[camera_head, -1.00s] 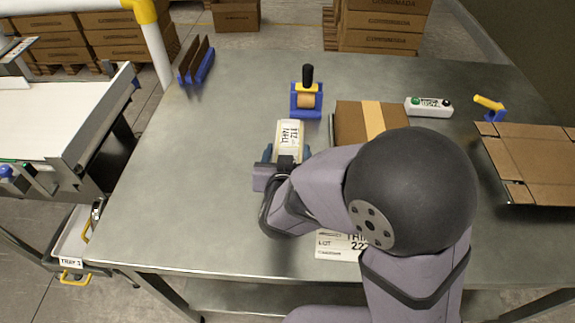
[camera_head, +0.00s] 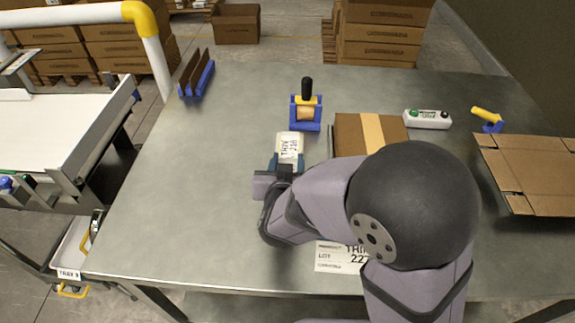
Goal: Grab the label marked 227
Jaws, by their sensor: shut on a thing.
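My gripper (camera_head: 287,164) is over the middle of the steel table, its blue fingertips on either side of a white labelled piece (camera_head: 289,146). It is shut on this piece, whose far part sticks out beyond the fingers. The print on it is small and I cannot read its number surely. A larger white label (camera_head: 338,262) lies near the table's front edge, partly hidden behind my arm.
A closed carton (camera_head: 350,135) stands just right of the held piece. A tape dispenser (camera_head: 305,112) is behind it. A control box (camera_head: 427,119) and flat cardboard (camera_head: 525,170) are at the right.

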